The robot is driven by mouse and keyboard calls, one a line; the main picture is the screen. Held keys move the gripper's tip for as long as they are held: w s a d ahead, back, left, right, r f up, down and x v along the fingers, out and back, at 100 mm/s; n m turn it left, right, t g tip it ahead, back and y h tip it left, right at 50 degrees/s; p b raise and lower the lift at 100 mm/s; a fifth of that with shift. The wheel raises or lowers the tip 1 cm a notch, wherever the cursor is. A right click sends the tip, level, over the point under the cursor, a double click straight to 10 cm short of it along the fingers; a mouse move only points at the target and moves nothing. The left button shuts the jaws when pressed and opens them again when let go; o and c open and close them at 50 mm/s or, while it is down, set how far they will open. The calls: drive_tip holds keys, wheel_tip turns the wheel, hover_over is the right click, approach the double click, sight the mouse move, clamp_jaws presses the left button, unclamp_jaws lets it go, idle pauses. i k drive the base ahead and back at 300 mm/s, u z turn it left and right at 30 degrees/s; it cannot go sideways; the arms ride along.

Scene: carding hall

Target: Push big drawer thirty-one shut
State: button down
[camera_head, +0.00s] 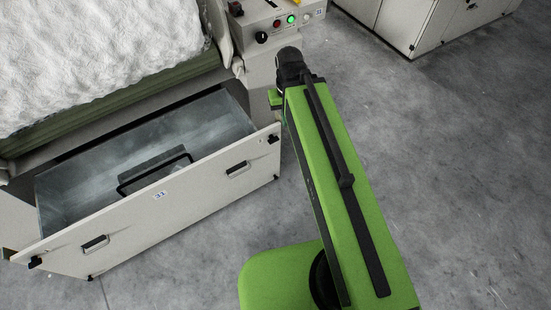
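The big drawer (205,183) has a pale front with a label reading 31, a black bar handle near its top middle and a recessed black grip on each side. It stands well open below a machine, and its grey metal inside shows. My green arm reaches away from the lower right, and its dark wrist is just beyond the drawer front's right end. My gripper (275,98) shows only as a small green part beside the wrist. Its fingertips are mostly hidden, so I cannot tell whether it is open or shut, or touches the drawer.
White fluffy fibre (95,60) lies on the machine above the drawer. A pale cabinet (425,22) is at the upper right. The concrete floor (455,150) at the right is clear.

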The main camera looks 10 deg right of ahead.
sight(87, 228)
drive_tip(key=z, duration=0.1)
drive_tip(key=k, duration=1)
drive_tip(key=u, duration=1.45)
drive_tip(key=i, duration=1)
drive_tip(key=u, duration=0.05)
